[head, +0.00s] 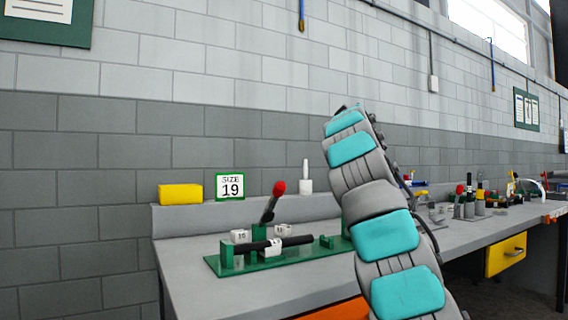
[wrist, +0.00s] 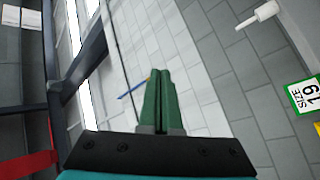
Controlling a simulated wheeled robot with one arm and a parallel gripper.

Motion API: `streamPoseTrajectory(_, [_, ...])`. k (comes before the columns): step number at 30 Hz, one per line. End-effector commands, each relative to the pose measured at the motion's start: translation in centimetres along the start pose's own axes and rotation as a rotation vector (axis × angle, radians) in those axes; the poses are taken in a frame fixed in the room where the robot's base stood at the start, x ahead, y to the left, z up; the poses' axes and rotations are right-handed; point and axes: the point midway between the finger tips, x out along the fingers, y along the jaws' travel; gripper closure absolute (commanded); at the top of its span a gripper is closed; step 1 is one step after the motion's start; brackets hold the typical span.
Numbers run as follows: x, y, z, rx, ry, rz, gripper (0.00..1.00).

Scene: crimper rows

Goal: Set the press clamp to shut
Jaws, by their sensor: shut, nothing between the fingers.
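The press clamp is a green fixture (head: 300,254) on the left part of the workbench, in the head view. Its dark lever (head: 268,211) stands up, leaning slightly right, with a red knob (head: 279,188) on top. A black bar (head: 296,241) lies across the fixture among small white numbered blocks (head: 240,236). My gripper (wrist: 159,74) shows in the wrist view, its green fingers together and empty, with the wall behind them. The clamp is not in the wrist view. In the head view my arm rises right of the clamp and hides the fixture's right end.
A green-framed SIZE 19 sign (head: 230,186), a yellow block (head: 180,194) and a white peg (head: 306,180) stand on the ledge behind the clamp. More tools crowd the bench to the right, above a yellow drawer (head: 505,255). The air left of the lever is clear.

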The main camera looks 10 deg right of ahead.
Motion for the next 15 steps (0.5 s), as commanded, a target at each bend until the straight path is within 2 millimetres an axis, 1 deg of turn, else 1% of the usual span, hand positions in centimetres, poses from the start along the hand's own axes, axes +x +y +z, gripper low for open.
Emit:
streamPoseTrajectory(1, [0.2, -0.5, -0.7, 0.124, -0.048, -0.072, 1.00])
streamPoseTrajectory(2, [0.1, -1.1, -0.5, 0.197, -0.080, -0.114, 1.00])
streamPoseTrajectory(5, [-0.7, -3.9, -0.3, 0.430, -0.202, -0.268, 1.00])
streamPoseTrajectory(6, [-1.3, -5.2, -0.5, 0.519, -0.249, -0.332, 1.00])
streamPoseTrajectory(8, [-2.5, -7.2, -1.0, 0.639, -0.323, -0.428, 1.00])
streamPoseTrajectory(9, [-3.4, -8.4, -1.4, 0.709, -0.373, -0.489, 1.00])
streamPoseTrajectory(12, [-5.8, -11.1, -2.6, 0.849, -0.480, -0.626, 1.00])
streamPoseTrajectory(15, [-7.8, -13.0, -3.5, 0.934, -0.564, -0.725, 1.00])
